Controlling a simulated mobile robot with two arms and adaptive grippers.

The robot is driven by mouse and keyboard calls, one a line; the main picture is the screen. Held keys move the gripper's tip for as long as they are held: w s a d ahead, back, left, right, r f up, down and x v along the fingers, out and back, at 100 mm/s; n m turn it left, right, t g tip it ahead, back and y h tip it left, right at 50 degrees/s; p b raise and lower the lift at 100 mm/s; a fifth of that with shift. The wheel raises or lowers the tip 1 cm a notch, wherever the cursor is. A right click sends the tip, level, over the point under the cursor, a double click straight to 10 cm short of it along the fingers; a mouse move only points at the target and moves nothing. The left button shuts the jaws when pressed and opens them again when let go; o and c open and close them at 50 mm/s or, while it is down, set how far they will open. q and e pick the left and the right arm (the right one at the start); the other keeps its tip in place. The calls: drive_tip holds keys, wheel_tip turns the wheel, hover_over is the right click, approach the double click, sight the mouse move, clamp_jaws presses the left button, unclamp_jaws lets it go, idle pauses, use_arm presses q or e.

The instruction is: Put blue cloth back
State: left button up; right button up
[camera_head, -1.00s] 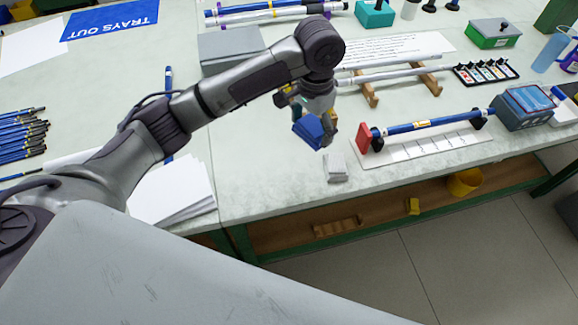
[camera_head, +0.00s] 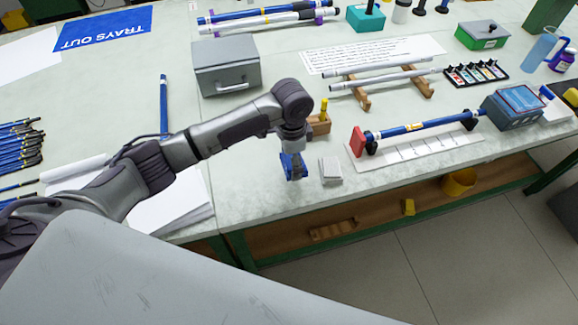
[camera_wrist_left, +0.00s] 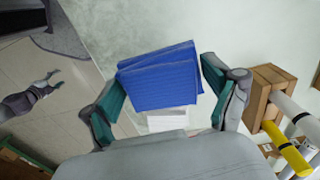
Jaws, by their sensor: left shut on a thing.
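The blue cloth (camera_head: 287,166) is a folded pad held at the end of my left gripper (camera_head: 292,158), near the front edge of the bench. In the left wrist view the folded blue cloth (camera_wrist_left: 160,78) lies between the two green-padded fingers of my left gripper (camera_wrist_left: 162,98), which is shut on it. A small stack of white cloths (camera_head: 330,171) sits just right of the gripper. The white stack (camera_wrist_left: 167,120) also shows below the blue cloth in the wrist view. Whether the blue cloth touches the bench is unclear.
A wooden block with a yellow-handled tool (camera_head: 319,124) stands behind the white stack. A blue rod on a stand (camera_head: 425,128) lies to the right. A grey box (camera_head: 226,72) is behind my arm; paper sheets (camera_head: 172,210) lie at left. The bench's front edge is close.

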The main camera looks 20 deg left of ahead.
sight(289, 169)
use_arm(q)
drive_tip(key=shift+s+a+f, duration=0.25)
drive_tip(key=shift+f, duration=0.35)
wheel_tip(289, 169, down, 2)
drive_tip(key=shift+f+p, duration=0.25)
drive_tip(key=shift+p, duration=0.1)
drive_tip(key=shift+f, duration=0.4)
drive_tip(key=shift+f, duration=0.1)
drive_tip(key=o, duration=0.9)
drive_tip(key=shift+c, duration=0.2)
wheel_tip(289, 169, up, 11)
drive_tip(key=shift+w+r+b, duration=0.1)
drive_tip(key=shift+w+b, duration=0.05)
drive_tip(key=shift+b, duration=0.55)
drive_tip(key=shift+r, duration=0.55)
